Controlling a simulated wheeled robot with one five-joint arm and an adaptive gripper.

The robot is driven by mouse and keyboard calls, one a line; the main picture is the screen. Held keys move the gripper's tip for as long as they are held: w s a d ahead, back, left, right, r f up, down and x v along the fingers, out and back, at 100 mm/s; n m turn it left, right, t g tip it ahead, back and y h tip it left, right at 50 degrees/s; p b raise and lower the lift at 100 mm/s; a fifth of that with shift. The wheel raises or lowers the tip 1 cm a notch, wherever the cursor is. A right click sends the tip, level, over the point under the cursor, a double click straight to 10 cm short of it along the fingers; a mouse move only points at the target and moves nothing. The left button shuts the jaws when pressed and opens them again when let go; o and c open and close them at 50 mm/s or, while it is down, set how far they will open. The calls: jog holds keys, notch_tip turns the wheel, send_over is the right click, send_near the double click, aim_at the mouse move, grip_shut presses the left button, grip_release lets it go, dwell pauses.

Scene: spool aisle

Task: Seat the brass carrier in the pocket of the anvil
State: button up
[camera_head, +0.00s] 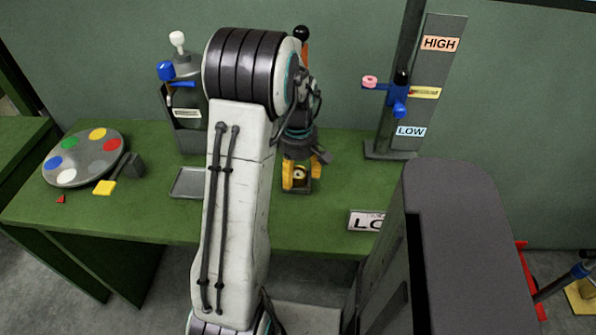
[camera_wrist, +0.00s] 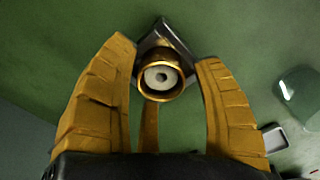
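The brass carrier (camera_wrist: 160,78) is a round gold ring with a pale centre and a small dark hole. It sits between my gripper's yellow fingers (camera_wrist: 168,62) in the wrist view. Green shows between the carrier and the right finger, and a thin gap shows at the left. The grey anvil (camera_wrist: 160,36), a square block seen cornerwise, is directly behind the carrier. I cannot tell how deep the carrier lies in its pocket. In the head view my gripper (camera_head: 300,176) points down over the anvil (camera_head: 298,188), with the carrier (camera_head: 300,172) low between the fingers.
A grey tray (camera_head: 188,183) lies left of the anvil. A round colour palette (camera_head: 84,158) and a bottle stand (camera_head: 184,105) are farther left. A HIGH/LOW post (camera_head: 405,85) stands at the back right. A lettered plate (camera_head: 367,221) lies near the front edge.

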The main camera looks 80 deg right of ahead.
jog(key=shift+r, duration=0.15)
notch_tip(320, 180, up, 12)
jog(key=shift+w, duration=0.15)
dwell(0.6)
jog(key=w+a+r+n+h, duration=0.1)
jog(key=w+a+r, duration=0.1)
jog(key=w+a, duration=0.65)
jog(key=w+a+r+n, duration=0.1)
jog(key=w+a, duration=0.5)
jog(key=w, duration=0.6)
jog(key=a+f+n+t+y, duration=0.1)
jog(key=a+f+n+t, duration=0.1)
jog(key=a, duration=2.3)
jog(key=shift+a+f+n+t, duration=0.25)
jog(key=shift+f+n+t, duration=0.2)
jog(key=shift+t, duration=0.15)
